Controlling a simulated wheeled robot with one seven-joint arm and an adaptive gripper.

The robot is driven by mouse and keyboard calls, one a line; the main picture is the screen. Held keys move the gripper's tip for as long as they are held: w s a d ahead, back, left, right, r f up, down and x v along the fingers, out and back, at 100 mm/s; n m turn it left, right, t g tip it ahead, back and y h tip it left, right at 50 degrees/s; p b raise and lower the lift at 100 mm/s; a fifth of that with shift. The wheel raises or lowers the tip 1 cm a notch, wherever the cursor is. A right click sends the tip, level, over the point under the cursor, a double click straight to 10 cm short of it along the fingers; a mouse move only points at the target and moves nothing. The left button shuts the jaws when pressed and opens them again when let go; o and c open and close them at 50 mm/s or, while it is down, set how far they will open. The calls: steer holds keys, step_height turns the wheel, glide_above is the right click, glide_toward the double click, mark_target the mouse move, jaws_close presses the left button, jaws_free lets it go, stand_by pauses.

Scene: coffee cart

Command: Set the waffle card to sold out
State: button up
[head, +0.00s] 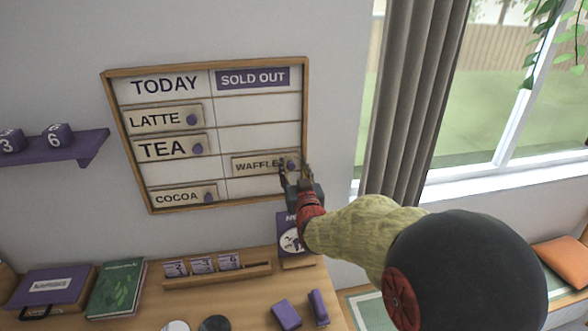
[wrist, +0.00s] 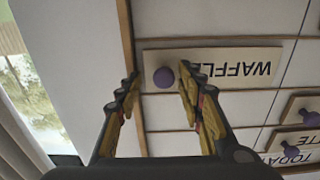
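The waffle card (head: 255,164) is in the third row of the menu board (head: 104,120), in the right column under the SOLD OUT heading (head: 252,78). Its purple knob (wrist: 164,77) is at the card's end near the board's right edge. My gripper (head: 293,168) is in front of that knob at the board's right side. In the wrist view my gripper (wrist: 160,88) is open, with the knob showing between the fingertips and a gap on each side. Whether a fingertip touches the card is hard to tell.
The latte (head: 154,119), tea (head: 160,149) and cocoa (head: 176,197) cards sit in the left column. A curtain (head: 410,90) hangs to the right. A purple shelf (head: 60,150) is at left.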

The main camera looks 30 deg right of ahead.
steer(key=v, duration=1.2)
stand_by(0.4)
step_height(320, 180, down, 11)
steer(key=s+a+g+y, duration=0.1)
steer(key=s+g+y, duration=0.1)
steer(key=g, duration=0.3)
steer(key=s+a+f+g+y, duration=0.2)
steer(key=s+a+f+g, duration=0.15)
steer(key=s, duration=0.35)
steer(key=s+a+r+n+g+y, duration=0.1)
steer(key=s+a+r+g, duration=0.15)
steer(key=s, duration=0.35)
steer(key=s+a+r+n+g, duration=0.1)
steer(key=s+a+g, duration=0.1)
steer(key=s+a, duration=0.3)
steer(key=s+a+r+n+t, duration=0.1)
steer(key=s+a+r, duration=0.2)
steer(key=r, duration=0.3)
steer(key=shift+s+r+n+y, duration=0.25)
steer(key=shift+r+n+y, duration=0.05)
steer(key=shift+r, duration=0.05)
